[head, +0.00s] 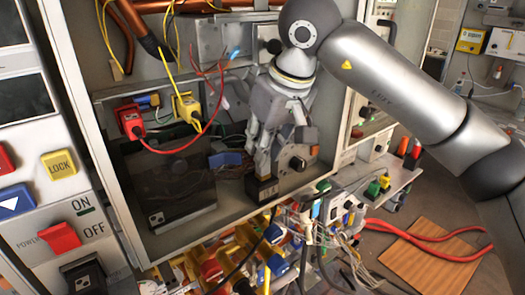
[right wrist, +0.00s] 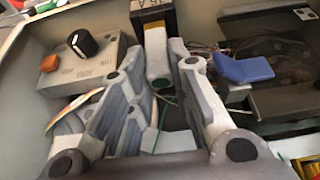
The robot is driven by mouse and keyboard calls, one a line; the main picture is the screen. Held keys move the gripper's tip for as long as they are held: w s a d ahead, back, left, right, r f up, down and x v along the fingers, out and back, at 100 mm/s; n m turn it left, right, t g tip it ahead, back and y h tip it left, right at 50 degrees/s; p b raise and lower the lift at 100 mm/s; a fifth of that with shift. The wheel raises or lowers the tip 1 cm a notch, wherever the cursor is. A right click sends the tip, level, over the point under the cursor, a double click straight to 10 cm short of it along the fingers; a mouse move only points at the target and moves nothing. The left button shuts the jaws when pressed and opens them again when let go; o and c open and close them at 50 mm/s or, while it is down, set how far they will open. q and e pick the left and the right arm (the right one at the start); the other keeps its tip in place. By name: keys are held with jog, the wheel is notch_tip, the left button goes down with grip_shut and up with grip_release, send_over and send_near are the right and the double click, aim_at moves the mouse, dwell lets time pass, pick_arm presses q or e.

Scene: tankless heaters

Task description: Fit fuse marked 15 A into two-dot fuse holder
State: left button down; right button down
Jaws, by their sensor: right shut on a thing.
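My right gripper (head: 262,172) reaches down into the open grey cabinet, shut on a dark block-shaped fuse (head: 262,190). In the right wrist view the fuse (right wrist: 158,18) is at the fingertips (right wrist: 162,62), with a pale label ending in "A"; its number is hard to read. In the head view the fuse is low, near the cabinet's front lip; I cannot tell whether it touches anything. A dark box (head: 165,185) to its left carries a small white marked square; the dots are too small to count. I cannot identify the two-dot holder with certainty. My left gripper is not in view.
A grey unit with a black knob (right wrist: 82,42) and orange button stands beside the gripper. Red (head: 131,121) and yellow (head: 186,107) connectors with cables hang at the upper left. A blue part (right wrist: 243,68) lies near the dark box. Loose clutter (head: 220,265) fills the space below.

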aim_at(264, 178)
jog(key=shift+w+a+r, duration=0.1)
jog(key=shift+w+a, duration=0.15)
jog(key=shift+w, duration=0.05)
jog(key=f+b, duration=0.1)
jog(key=f, duration=0.1)
jog(key=f+b, duration=0.1)
jog(key=shift+s+d+f+b, duration=0.1)
jog(key=shift+s+f+b, duration=0.25)
jog(key=shift+s+f, duration=0.2)
jog(key=shift+w, duration=0.4)
jog(key=c, duration=1.4)
grip_release()
jog(key=shift+w, duration=0.1)
jog(key=shift+o, duration=0.4)
jog(key=shift+r, duration=0.25)
